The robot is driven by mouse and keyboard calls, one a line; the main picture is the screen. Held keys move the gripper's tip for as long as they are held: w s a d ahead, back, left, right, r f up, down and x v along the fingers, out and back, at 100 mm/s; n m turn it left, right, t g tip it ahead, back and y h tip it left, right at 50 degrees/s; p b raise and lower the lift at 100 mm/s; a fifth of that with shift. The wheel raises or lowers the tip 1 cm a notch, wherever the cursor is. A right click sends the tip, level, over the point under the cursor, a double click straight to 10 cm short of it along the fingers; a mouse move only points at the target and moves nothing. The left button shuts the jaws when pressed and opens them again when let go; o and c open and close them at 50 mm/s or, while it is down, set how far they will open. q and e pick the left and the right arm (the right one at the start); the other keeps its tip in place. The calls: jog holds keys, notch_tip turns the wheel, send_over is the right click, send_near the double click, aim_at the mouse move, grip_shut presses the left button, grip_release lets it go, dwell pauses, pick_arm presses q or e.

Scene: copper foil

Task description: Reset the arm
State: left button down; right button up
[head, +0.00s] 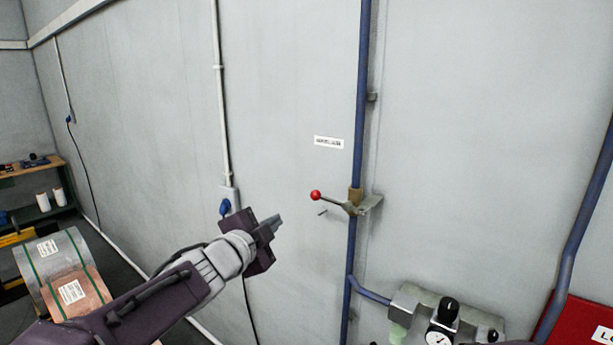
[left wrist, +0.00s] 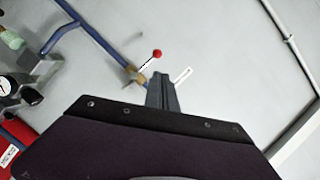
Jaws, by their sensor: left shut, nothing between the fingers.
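My left gripper (head: 274,221) is raised in front of the grey wall, its fingers shut with nothing between them. In the left wrist view the shut fingers (left wrist: 161,91) point toward the wall. A valve lever with a red ball knob (head: 315,195) sits on the blue vertical pipe (head: 361,90). The knob is up and to the right of my left gripper in the head view, apart from it. In the left wrist view the red knob (left wrist: 157,53) is just beyond the fingertips. My right gripper is in neither view.
A pressure regulator with a gauge (head: 437,335) is at the lower right, by a red panel (head: 585,325). Foil rolls (head: 62,262) and a shelf (head: 40,208) stand at the left. A grey conduit (head: 222,100) with a blue plug (head: 225,207) runs down the wall.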

pick_arm(q)
jog(key=s+a+f+n+g+y+b, duration=0.1)
jog(key=a+f+n+g+y+b, duration=0.3)
jog(key=f, duration=0.8)
jog(key=s+a+f+n+t+h+b, duration=0.15)
jog(key=f+b, duration=0.45)
jog(key=f, duration=0.6)
jog(key=s+a+f+n+g+y+b, duration=0.25)
jog(key=a+f+b, duration=0.2)
jog(key=f, duration=0.75)
jog(key=s+a+f+n+g+b, duration=0.1)
jog(key=s+f+n+g+b, duration=0.25)
jog(key=s+f, duration=0.65)
jog(key=s+f+n+g+p, duration=0.1)
jog(key=s+f+n+g, duration=0.3)
jog(key=s, duration=0.4)
jog(key=shift+s+d+f+g, duration=0.35)
jog(key=shift+d+f+g, duration=0.1)
jog(key=shift+f+g, duration=0.3)
jog(key=shift+w, duration=0.1)
